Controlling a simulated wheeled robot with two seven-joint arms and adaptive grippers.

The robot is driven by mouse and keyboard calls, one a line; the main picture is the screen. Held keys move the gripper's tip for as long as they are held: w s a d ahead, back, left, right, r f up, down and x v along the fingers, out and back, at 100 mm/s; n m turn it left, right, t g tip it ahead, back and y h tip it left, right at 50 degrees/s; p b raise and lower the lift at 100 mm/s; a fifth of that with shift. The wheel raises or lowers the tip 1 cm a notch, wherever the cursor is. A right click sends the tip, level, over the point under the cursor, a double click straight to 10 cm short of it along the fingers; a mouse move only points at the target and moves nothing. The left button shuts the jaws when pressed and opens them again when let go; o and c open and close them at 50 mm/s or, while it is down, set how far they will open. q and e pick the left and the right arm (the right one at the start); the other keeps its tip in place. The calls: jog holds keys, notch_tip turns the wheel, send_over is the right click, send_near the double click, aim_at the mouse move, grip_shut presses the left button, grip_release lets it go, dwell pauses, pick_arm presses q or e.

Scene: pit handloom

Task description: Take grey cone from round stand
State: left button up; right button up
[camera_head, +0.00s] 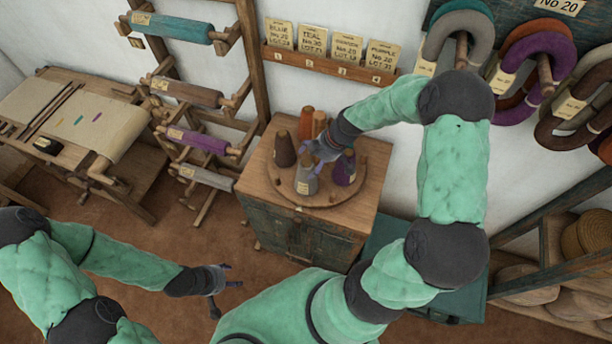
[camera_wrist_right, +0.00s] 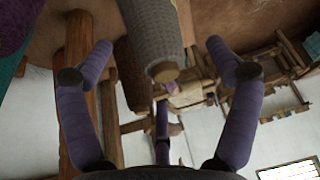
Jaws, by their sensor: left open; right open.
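The grey cone (camera_head: 306,178) stands on the round stand (camera_head: 318,198) on top of a wooden cabinet. My right gripper (camera_head: 318,152) is over the stand, beside the top of the grey cone, its fingers spread. In the right wrist view the grey cone (camera_wrist_right: 152,40) runs between the open fingers of my right gripper (camera_wrist_right: 158,75), its tip pointing toward the palm. I cannot tell whether any finger touches it. My left gripper (camera_head: 222,290) is open and empty, low over the floor at the lower left, away from the stand.
A label rack (camera_head: 330,66) is on the wall behind. A loom (camera_head: 75,120) stands left; yarn hanks (camera_head: 535,62) hang right.

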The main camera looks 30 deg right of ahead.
aim_at(306, 175)
jog(key=shift+w+a+f, duration=0.2)
jog(key=shift+w+f, duration=0.25)
jog(key=shift+f, duration=0.15)
jog(key=x, duration=0.1)
jog(key=p+x, duration=0.1)
jog(key=x, duration=0.1)
jog(key=shift+s+a+f, duration=0.1)
jog(key=shift+s+f, duration=0.1)
jog(key=shift+f, duration=0.2)
jog(key=shift+w+a+f, duration=0.15)
jog(key=shift+w+f, duration=0.1)
jog(key=shift+f, duration=0.25)
jog(key=shift+s, duration=0.1)
jog(key=shift+c, duration=0.5)
jog(key=c, duration=1.5)
jog(key=shift+c, duration=0.2)
